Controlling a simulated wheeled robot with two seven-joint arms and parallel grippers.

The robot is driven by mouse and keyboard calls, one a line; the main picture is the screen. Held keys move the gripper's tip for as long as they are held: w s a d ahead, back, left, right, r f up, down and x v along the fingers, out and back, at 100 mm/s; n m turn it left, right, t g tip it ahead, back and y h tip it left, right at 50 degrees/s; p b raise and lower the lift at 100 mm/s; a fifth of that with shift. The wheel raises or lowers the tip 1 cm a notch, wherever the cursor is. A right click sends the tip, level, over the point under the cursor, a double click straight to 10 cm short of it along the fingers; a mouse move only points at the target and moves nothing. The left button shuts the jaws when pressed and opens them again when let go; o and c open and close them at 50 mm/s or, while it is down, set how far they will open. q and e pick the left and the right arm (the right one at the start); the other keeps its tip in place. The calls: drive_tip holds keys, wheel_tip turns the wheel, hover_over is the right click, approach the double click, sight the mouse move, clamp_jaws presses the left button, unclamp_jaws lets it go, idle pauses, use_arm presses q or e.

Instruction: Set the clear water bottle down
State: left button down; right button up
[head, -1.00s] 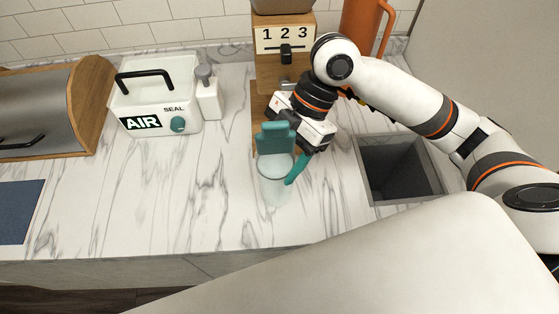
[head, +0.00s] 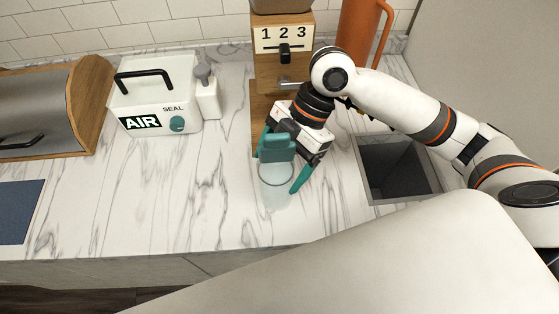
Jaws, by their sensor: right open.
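The clear water bottle (head: 276,192) stands upright on the marble counter, near its front edge. A teal part (head: 277,149) shows at its top and looks like its lid. My right gripper (head: 277,172) is open, with one teal finger on the left of the bottle's top and the other on its right. A gap shows between the right finger and the bottle; whether the left finger touches is hard to tell. My left gripper is not in view.
A wooden dispenser marked 1 2 3 (head: 283,60) stands behind the bottle, an orange pitcher (head: 358,38) beyond. A sink (head: 395,168) opens to the right. A white AIR box (head: 158,95) and soap bottle (head: 207,95) stand left. The counter (head: 150,205) front left is clear.

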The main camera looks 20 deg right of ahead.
drive_tip(key=v, duration=1.1)
drive_tip(key=shift+r+b, duration=0.3)
drive_tip(key=shift+b, duration=0.15)
drive_tip(key=shift+d, duration=0.15)
